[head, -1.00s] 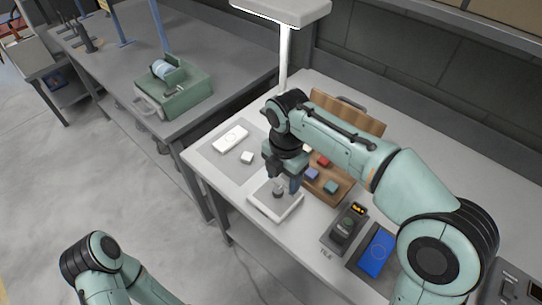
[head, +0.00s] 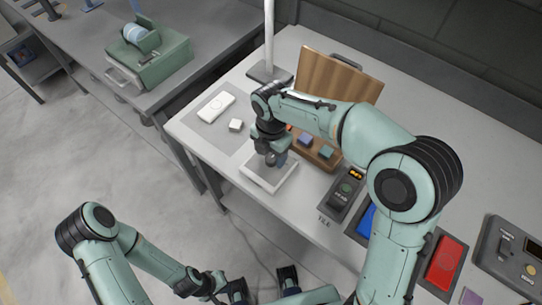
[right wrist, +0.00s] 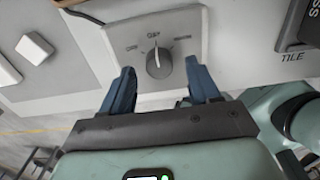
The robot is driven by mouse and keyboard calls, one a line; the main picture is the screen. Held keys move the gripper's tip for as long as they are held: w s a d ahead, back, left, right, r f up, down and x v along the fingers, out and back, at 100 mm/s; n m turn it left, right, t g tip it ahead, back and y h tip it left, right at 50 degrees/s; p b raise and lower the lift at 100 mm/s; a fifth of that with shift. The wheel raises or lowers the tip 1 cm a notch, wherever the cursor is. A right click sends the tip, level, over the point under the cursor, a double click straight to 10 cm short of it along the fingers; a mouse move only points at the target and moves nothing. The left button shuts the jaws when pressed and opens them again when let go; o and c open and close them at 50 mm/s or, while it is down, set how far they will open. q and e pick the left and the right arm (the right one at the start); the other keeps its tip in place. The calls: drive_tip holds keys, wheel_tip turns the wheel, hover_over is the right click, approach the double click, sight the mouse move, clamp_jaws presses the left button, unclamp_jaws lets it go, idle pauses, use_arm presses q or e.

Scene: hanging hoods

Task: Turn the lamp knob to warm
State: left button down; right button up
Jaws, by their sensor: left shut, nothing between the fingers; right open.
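The lamp knob (right wrist: 158,62) is a round grey dial with a white pointer line on a pale square plate (right wrist: 190,20). Three small labels arc above it; the pointer points roughly up at the middle one. The words are too small to read surely. In the head view the plate (head: 262,181) lies at the bench's front edge, and my right gripper (head: 273,160) hides the knob. In the right wrist view the right gripper's open blue fingers (right wrist: 160,88) are on either side below the knob, apart from it. My left gripper (head: 240,292) is shut and empty, low in the head view.
A white remote-like block (head: 216,106) and small white cube (head: 236,125) lie left of the plate. A wooden case (head: 340,77) with coloured blocks stands behind. A dark device (head: 341,194), blue pad (head: 366,219) and red pad (head: 446,261) lie to the right. A lamp post (head: 269,35) rises behind.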

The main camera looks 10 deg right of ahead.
drive_tip(key=shift+f, duration=0.9)
drive_tip(key=c, duration=1)
drive_tip(key=shift+c, duration=0.2)
drive_tip(key=shift+m, duration=0.4)
drive_tip(key=m+p, duration=0.1)
drive_tip(key=m, duration=0.3)
drive_tip(key=shift+m, duration=0.4)
drive_tip(key=m, duration=0.5)
drive_tip(key=shift+m, duration=0.3)
